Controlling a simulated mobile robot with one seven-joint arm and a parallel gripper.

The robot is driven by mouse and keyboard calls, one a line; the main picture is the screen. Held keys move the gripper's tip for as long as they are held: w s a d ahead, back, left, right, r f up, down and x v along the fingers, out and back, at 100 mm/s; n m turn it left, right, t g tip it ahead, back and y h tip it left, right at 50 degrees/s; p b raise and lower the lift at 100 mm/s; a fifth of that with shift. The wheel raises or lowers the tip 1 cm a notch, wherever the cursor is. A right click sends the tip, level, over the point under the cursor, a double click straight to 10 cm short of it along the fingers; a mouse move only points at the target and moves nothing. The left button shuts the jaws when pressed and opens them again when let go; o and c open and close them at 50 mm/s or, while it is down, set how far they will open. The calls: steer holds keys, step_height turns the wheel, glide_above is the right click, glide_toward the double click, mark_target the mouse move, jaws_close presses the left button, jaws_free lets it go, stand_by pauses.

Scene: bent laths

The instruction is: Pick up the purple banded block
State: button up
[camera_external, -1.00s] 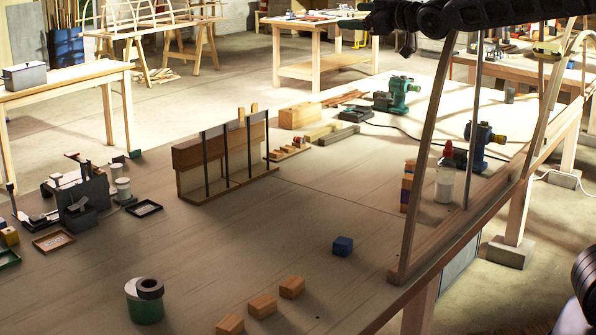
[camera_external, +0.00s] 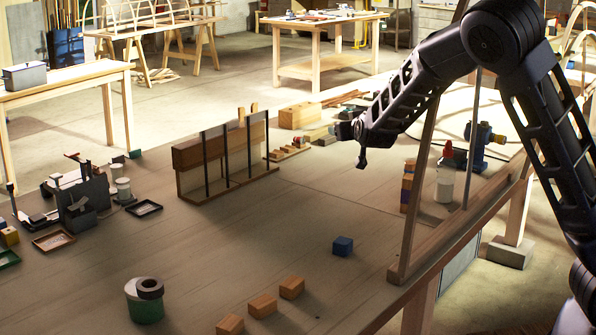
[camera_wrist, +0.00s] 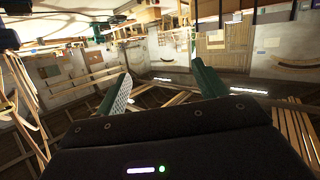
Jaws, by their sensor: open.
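A narrow upright stack of orange and purple pieces (camera_external: 407,186) stands on the workbench, left of a white bottle with a red cap. I cannot tell whether one of its purple pieces is the banded block. A small dark blue block (camera_external: 343,245) sits alone nearer the front; no band can be made out on it. My gripper (camera_external: 362,160) is in the air above the bench, left of and above the stack. In the wrist view its two green fingers (camera_wrist: 162,82) are spread apart with nothing between them; no block can be made out there.
A slotted wooden rack (camera_external: 225,158) stands mid-bench. Several orange wooden blocks (camera_external: 263,305) lie at the front beside a green tin (camera_external: 145,305). The bench between rack and blue block is clear.

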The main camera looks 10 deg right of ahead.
steer(key=w+d+f+m+h, duration=0.1)
steer(key=d+f+m+h, duration=0.45)
steer(key=d+f, duration=0.3)
steer(key=m+h, duration=0.4)
steer(key=h, duration=0.2)
glide_above(410, 182)
steer(key=v, duration=0.5)
steer(key=f, duration=0.2)
steer(key=shift+n, duration=0.25)
step_height(410, 182, down, 8)
steer(key=shift+d+r, duration=0.1)
steer(key=shift+r, duration=0.1)
steer(key=shift+x, duration=3.7)
steer(key=shift+r, duration=0.2)
steer(key=c, duration=1.2)
steer(key=shift+o, duration=0.2)
steer(key=shift+r, duration=0.1)
